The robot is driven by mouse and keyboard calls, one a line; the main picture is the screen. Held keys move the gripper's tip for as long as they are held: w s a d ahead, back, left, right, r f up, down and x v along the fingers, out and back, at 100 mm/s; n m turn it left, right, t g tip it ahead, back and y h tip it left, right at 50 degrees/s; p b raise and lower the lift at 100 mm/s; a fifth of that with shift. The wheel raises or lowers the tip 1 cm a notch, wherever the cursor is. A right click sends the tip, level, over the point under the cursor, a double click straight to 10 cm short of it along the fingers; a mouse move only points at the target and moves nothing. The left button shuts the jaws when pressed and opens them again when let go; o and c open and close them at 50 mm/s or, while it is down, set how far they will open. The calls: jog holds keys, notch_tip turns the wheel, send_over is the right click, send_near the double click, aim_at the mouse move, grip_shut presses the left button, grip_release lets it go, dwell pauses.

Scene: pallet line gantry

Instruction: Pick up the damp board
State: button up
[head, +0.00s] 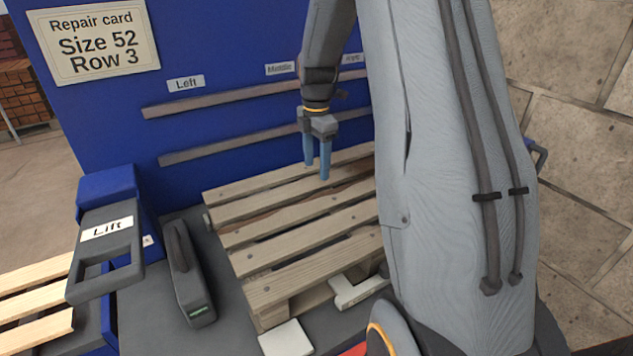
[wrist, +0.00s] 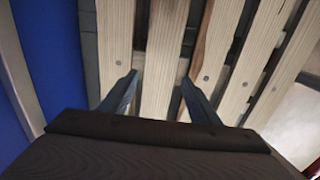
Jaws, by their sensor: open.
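A wooden pallet (head: 318,232) of several weathered slats lies on the grey bench. A darker reddish-brown strip of wood (head: 262,223) shows between its back slats; I cannot tell whether this is the damp board. No slat carries a label. My gripper (head: 316,170) is open and empty, its blue fingers pointing down above the back slats. In the wrist view my gripper (wrist: 160,77) has its fingers on either side of one pale slat (wrist: 162,55); whether they touch it is unclear. My arm hides the pallet's right end.
A blue panel (head: 100,110) behind has a card (head: 93,40) reading "Repair card, Size 52, Row 3" and two rails (head: 250,98). A "Lift" handle (head: 105,255), a dark grey tool (head: 186,275) and a pale block (head: 286,340) stand around the pallet. Pale boards (head: 35,300) lie far left.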

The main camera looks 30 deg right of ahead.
aim_at(317, 181)
jog(key=shift+f+p, duration=0.65)
jog(key=shift+f, duration=1.5)
jog(key=c, duration=1)
jog(key=shift+r, duration=0.15)
